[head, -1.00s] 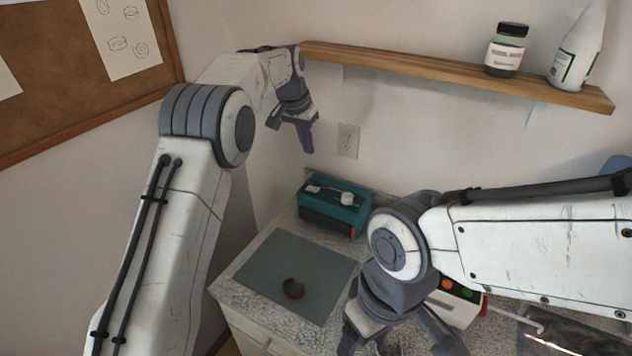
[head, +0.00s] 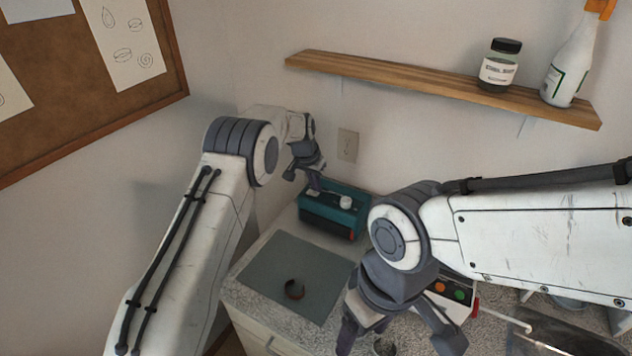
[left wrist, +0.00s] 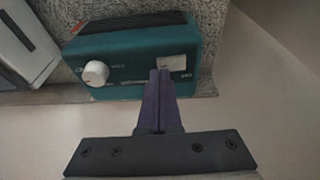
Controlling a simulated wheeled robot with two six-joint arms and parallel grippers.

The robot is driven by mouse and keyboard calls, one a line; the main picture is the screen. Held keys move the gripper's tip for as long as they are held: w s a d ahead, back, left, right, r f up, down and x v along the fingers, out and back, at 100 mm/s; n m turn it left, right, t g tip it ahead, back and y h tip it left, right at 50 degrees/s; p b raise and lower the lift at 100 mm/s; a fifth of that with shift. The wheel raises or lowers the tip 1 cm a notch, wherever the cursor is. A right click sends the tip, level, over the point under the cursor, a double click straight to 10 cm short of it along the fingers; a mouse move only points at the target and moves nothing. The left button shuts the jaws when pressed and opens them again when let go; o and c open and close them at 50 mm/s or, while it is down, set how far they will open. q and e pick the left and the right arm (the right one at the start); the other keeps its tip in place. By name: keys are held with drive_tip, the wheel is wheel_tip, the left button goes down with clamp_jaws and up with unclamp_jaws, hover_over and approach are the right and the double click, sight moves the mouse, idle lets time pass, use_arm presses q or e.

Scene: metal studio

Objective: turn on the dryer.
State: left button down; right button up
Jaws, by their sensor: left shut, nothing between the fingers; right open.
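The dryer, a teal box (head: 325,214), stands on the counter against the wall. In the left wrist view the dryer (left wrist: 120,62) shows a round white knob (left wrist: 96,73) and a small white rocker switch (left wrist: 172,62) on its panel. My left gripper (head: 314,186) is shut and empty, pointing down over the switch end of the dryer. In the left wrist view its fingertips (left wrist: 160,73) overlap the switch's lower edge; I cannot tell whether they touch it. My right gripper (head: 400,338) is open and empty over the front of the counter, away from the dryer.
A device with orange and green buttons (head: 461,296) is partly behind my right arm. A wooden shelf (head: 420,90) with a jar and spray bottle hangs above.

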use_arm(q)
drive_tip(key=shift+f, duration=0.35)
